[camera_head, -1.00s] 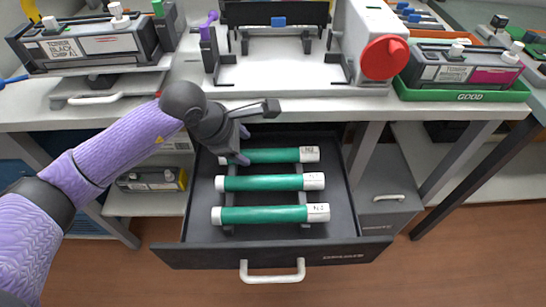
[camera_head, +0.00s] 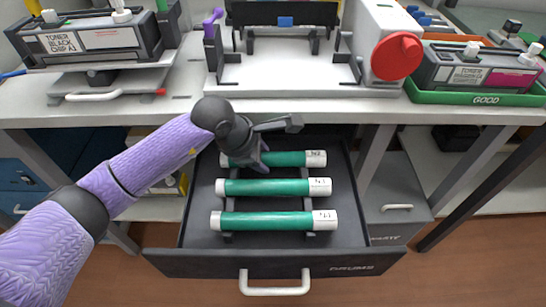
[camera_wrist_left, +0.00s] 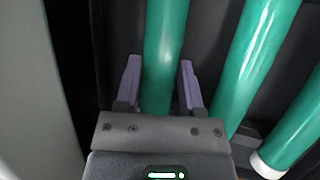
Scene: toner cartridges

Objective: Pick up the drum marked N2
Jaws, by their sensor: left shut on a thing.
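Three green drums with white end caps lie side by side in the open dark drawer (camera_head: 200,225). The far drum (camera_head: 292,158) has a small label on its right cap that seems to read N2. The middle drum (camera_head: 265,187) and the near drum (camera_head: 265,220) have labels too small to read surely. My left gripper (camera_head: 258,164) is at the far drum, left of its middle. In the left wrist view its two purple fingers stand on either side of that drum (camera_wrist_left: 166,40), shut on it. The drum still lies among the others. My right gripper is not in view.
The drawer's front handle (camera_head: 274,288) faces me. The workbench (camera_head: 180,112) overhangs the back of the drawer. On it stand a white fixture with a red knob (camera_head: 396,56), a black toner cartridge (camera_head: 90,42) and a green GOOD tray (camera_head: 470,97).

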